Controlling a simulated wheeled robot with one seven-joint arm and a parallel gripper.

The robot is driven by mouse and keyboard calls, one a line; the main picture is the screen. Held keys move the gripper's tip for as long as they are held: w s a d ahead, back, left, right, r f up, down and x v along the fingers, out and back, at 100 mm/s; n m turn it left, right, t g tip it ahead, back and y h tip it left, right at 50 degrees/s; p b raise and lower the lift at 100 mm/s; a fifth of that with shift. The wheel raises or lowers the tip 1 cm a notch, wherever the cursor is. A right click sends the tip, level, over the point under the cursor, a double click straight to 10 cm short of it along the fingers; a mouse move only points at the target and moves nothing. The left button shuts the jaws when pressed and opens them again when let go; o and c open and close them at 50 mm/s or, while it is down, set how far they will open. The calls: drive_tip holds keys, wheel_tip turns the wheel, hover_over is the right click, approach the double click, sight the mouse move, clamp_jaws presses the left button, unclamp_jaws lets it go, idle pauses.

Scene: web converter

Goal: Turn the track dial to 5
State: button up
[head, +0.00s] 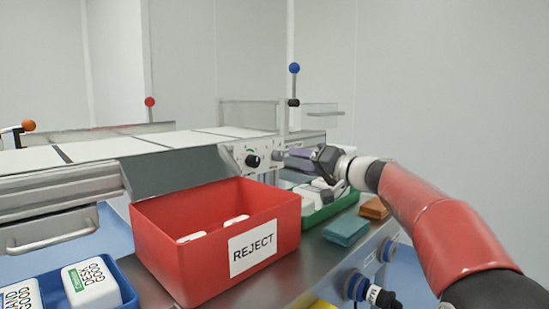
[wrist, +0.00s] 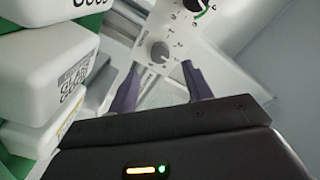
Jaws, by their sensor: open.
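A white control panel (head: 258,152) stands at the end of the conveyor. It carries a black dial (head: 252,160), and a smaller grey dial (head: 278,156) sits to its right by my fingertips. In the wrist view the grey dial (wrist: 160,50) has small marks around it, too small to read; its pointer setting is unclear. The black dial (wrist: 195,4) shows at the top edge with a green arc. I cannot read which one is the track dial. My gripper (head: 290,156) is open and faces the panel. In the wrist view the grey dial lies ahead between the fingertips (wrist: 156,78), apparently not gripped.
A red REJECT bin (head: 190,268) stands in front of the panel. A green tray (head: 330,208) with white packs is below my gripper; white packs (wrist: 42,85) are close at left in the wrist view. Teal (head: 346,229) and orange (head: 374,207) blocks lie on the bench.

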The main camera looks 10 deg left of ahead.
sight(281, 157)
drive_tip(key=p+x, duration=0.1)
drive_tip(key=x, duration=0.6)
drive_tip(key=shift+c, duration=0.3)
drive_tip(key=c, duration=0.9)
